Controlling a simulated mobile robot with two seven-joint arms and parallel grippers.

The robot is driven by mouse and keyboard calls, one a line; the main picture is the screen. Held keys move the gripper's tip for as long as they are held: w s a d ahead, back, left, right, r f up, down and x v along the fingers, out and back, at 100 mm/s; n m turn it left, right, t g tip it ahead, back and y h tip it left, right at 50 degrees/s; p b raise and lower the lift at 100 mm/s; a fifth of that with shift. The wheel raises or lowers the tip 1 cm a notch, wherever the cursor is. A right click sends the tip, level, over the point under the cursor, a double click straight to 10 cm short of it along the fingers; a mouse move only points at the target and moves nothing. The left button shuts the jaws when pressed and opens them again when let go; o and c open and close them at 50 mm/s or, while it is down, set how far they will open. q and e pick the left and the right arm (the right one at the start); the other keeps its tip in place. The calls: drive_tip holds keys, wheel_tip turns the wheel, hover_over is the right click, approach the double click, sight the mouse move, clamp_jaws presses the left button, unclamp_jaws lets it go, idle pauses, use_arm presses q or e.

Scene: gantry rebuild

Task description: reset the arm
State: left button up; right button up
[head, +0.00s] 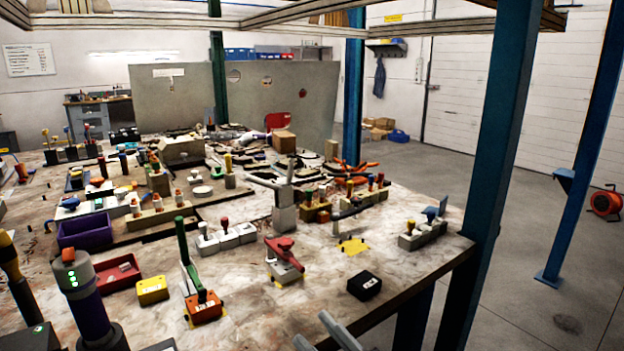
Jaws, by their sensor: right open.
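Which arm the task means cannot be told from this view. Several lever-like devices stand on the worn workbench (240,285). A green upright lever (184,250) rises from an orange-red base. A red lever (281,247) lies low on a grey block to its right. A grey post with a crosswise arm (284,205) stands behind them. My right gripper (322,337) shows at the bottom edge as two grey fingers set apart, open and empty, in front of the red lever's block. My left gripper is not seen.
A black box (364,285) lies near the bench's right edge. A purple bin (85,231), a red tray (117,273) and a yellow box (152,290) are at left. A dark cylinder with green lights (88,300) stands front left. A blue post (487,170) rises at right.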

drive_tip(key=s+d+f+m+t+h+p, duration=0.1)
drive_tip(key=s+d+f+m+t+h, duration=0.1)
drive_tip(key=d+f+m+h, duration=0.9)
drive_tip(key=s+d+f+m+g+h+p, duration=0.1)
drive_tip(key=s+d+f+m+g+h, duration=0.2)
drive_tip(key=s+f, duration=1)
drive_tip(key=d+f+m+g, duration=0.2)
drive_tip(key=d+g, duration=0.2)
drive_tip(key=d, duration=0.1)
drive_tip(key=shift+s+h+p, duration=0.3)
drive_tip(key=shift+s+p, duration=0.05)
drive_tip(key=shift+s, duration=0.05)
